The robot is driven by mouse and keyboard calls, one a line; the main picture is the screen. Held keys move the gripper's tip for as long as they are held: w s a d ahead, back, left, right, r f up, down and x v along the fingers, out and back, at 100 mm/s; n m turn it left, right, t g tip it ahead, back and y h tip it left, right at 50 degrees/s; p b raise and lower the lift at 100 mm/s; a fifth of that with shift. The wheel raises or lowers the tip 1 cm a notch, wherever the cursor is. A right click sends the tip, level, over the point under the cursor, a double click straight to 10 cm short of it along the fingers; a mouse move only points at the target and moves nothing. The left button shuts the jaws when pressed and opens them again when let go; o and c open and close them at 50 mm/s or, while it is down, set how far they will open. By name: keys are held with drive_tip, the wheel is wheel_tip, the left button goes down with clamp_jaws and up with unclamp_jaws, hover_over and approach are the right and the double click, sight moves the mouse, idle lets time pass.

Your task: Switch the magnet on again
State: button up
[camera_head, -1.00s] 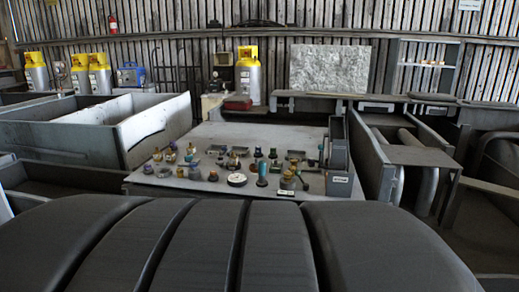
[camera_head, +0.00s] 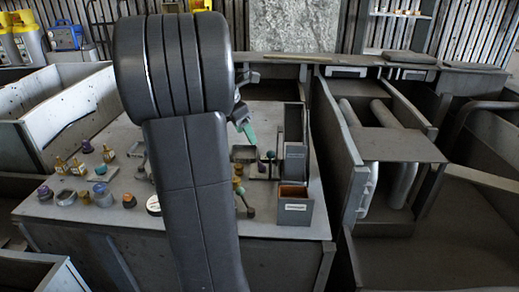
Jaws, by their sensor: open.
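My gripper (camera_head: 241,115) shows only partly, past the right side of my own dark arm, above the back right of the grey table (camera_head: 120,217). A green, tapered piece (camera_head: 249,133) shows just below it; I cannot tell whether it touches the gripper or is part of it. The jaws are open, though their tips are not clear. I cannot single out the magnet or its switch among the small parts. A round, white-faced disc (camera_head: 153,205) lies at the table's front, partly behind my arm. My arm hides the middle of the table.
Several small brass and dark fittings (camera_head: 84,197) stand on the left. A small open bin (camera_head: 293,206) with a brown inside stands at the right front, before an upright grey box (camera_head: 295,150). Grey-walled bays (camera_head: 338,150) flank the table on the right. Bare tabletop shows at the front.

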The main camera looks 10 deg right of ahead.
sight(261, 164)
drive_tip(key=b+x, duration=0.1)
drive_tip(key=x, duration=1.2)
drive_tip(key=shift+d+f, duration=0.15)
drive_tip(key=shift+f, duration=0.15)
drive_tip(key=c, duration=1)
